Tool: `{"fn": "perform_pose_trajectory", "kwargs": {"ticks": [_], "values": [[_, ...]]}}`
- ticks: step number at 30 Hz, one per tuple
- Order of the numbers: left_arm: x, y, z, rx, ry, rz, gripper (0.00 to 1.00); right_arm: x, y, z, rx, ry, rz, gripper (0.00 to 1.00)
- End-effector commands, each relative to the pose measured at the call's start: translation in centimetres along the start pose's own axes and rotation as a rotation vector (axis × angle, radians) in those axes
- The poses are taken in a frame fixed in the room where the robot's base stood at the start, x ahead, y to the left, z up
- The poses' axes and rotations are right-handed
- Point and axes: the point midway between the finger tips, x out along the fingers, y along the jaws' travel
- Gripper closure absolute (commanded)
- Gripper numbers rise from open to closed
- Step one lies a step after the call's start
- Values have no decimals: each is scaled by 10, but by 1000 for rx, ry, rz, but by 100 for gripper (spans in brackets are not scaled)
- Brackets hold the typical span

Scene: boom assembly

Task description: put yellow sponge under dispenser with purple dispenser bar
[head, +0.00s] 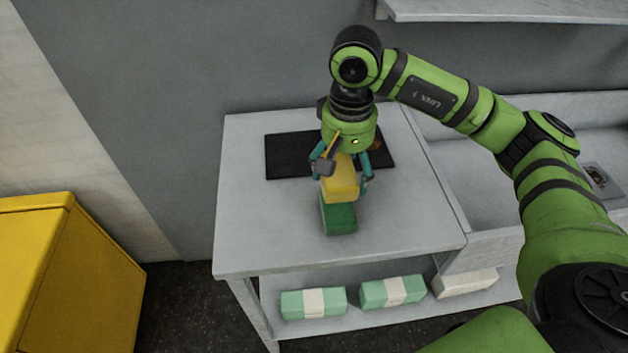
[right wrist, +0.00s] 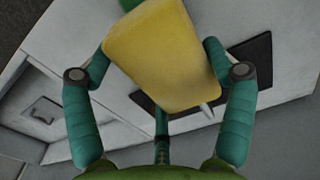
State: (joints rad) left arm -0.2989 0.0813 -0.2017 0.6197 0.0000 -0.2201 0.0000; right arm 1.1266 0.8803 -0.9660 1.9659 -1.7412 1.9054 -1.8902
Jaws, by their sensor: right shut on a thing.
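The yellow sponge (head: 340,185) is a blocky yellow piece held between the fingers of my right gripper (head: 345,174), above the grey table. In the right wrist view the sponge (right wrist: 160,60) fills the space between the fingers (right wrist: 157,65), which are shut on it. A green block (head: 338,216) stands directly below and in front of the sponge in the head view; I cannot tell whether they touch. No dispenser and no purple dispenser bar shows in these frames. My left gripper is not in view.
A black mat (head: 288,156) lies on the grey table (head: 250,235) behind the gripper. Green and white packs (head: 313,303) sit on the lower shelf. A sink basin (head: 500,190) adjoins on the right. A yellow cabinet (head: 60,280) stands at left. The table's left and front are clear.

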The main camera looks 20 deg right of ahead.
Motion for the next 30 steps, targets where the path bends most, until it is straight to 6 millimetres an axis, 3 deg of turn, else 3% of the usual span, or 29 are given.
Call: {"fn": "perform_pose_trajectory", "kwargs": {"ticks": [5, 15, 30], "values": [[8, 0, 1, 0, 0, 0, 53, -8, 15, 9, -14, 1, 1, 43], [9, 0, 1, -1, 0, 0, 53, 30, -32, 49, -269, 0, 0, 43], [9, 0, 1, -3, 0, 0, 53, 33, -34, 51, -280, 0, -1, 43]]}}
